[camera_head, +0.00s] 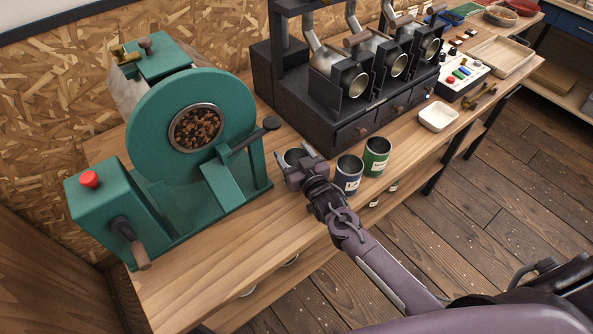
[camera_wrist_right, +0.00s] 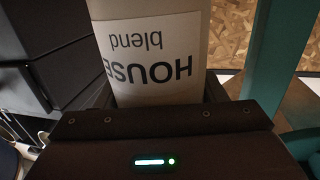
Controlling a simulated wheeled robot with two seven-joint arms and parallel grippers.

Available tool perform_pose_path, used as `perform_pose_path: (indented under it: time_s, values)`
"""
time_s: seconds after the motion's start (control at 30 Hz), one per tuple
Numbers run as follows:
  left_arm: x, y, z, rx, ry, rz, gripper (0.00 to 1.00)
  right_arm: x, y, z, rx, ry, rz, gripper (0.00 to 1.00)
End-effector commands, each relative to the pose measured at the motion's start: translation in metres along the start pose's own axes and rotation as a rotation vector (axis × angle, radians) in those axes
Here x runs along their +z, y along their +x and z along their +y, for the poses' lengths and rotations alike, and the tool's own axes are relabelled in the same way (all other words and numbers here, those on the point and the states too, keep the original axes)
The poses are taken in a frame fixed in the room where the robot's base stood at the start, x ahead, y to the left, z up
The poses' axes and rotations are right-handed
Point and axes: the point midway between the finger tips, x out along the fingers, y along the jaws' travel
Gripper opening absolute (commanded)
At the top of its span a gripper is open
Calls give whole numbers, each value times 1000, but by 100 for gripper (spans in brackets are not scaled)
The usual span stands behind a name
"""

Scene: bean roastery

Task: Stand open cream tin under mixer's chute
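The cream tin (camera_wrist_right: 152,50), labelled HOUSE blend, stands close in front of the palm in the right wrist view. In the head view its open grey top (camera_head: 293,156) shows just beyond my right gripper (camera_head: 303,168), which hides most of its body. The fingers lie along both sides of the tin and look closed on it. The teal mixer (camera_head: 160,125) stands to the left, with a round bean window. Its sloping chute (camera_head: 222,182) is at the front right, a little left of the tin. My left gripper is not in view.
A blue tin (camera_head: 348,175) and a green tin (camera_head: 376,157) stand just right of my right gripper. A black roaster rack (camera_head: 335,115) is behind. A white dish (camera_head: 438,117) lies further right. The bench (camera_head: 225,245) is clear in front of the mixer.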

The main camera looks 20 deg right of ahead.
Motion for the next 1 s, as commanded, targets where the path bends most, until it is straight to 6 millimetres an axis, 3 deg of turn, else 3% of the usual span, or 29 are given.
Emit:
perform_pose_path:
  time_s: [0.03,0.3,0.57,1.0]
  values:
    - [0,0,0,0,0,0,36,0,0,0,0,0,0,55]
    - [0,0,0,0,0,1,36,0,0,0,0,0,0,22]
    - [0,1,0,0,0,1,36,-8,0,0,0,0,3,22]
    - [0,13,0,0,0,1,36,-85,-5,0,0,0,3,22]
